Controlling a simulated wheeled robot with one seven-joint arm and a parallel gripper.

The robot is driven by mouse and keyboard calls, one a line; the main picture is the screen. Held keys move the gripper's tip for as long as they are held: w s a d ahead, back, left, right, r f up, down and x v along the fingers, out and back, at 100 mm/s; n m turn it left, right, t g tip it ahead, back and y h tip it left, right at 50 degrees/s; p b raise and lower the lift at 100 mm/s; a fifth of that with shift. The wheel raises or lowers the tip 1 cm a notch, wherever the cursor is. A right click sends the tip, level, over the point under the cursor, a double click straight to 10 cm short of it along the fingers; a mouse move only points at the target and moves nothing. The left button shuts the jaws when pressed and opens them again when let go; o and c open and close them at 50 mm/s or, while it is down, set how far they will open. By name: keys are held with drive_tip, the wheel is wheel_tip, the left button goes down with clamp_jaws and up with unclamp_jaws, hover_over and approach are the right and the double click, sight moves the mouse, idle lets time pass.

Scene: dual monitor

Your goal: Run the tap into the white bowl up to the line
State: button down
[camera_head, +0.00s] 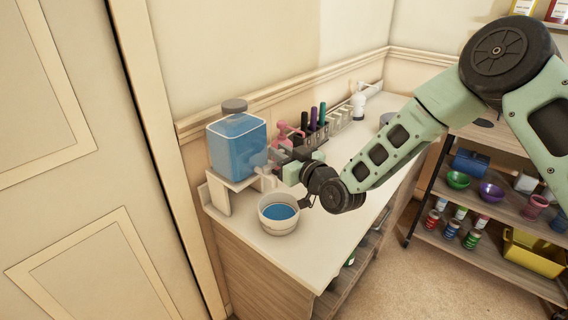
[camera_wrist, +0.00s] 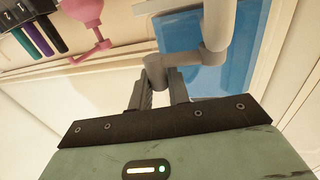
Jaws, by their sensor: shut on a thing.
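The white bowl (camera_head: 279,215) stands on the counter below the tap, with blue liquid (camera_head: 281,211) inside. No fill line can be made out at this size. A clear tank of blue liquid (camera_head: 237,147) with a grey cap sits on a white stand just behind the bowl. The pale tap (camera_wrist: 212,48) runs out from the tank in the wrist view. My gripper (camera_wrist: 160,84) is shut on the tap's handle (camera_wrist: 156,66). In the head view my gripper (camera_head: 281,166) is at the tap, above and behind the bowl. Whether liquid is flowing cannot be told.
A pink bottle (camera_head: 283,135) and a rack of dark and coloured bottles (camera_head: 316,128) stand along the wall behind my gripper. The counter (camera_head: 325,240) is clear at the front right. A shelf with bowls and cans (camera_head: 480,215) stands at the right.

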drive_tip(key=shift+w+a+n+g+y, duration=0.1)
drive_tip(key=shift+a+n+g+y, duration=0.05)
drive_tip(key=shift+n+g+y, duration=0.3)
drive_tip(key=c, duration=1.4)
unclamp_jaws()
drive_tip(key=b+v, duration=0.2)
drive_tip(key=v, duration=1.5)
drive_tip(key=shift+b, duration=0.4)
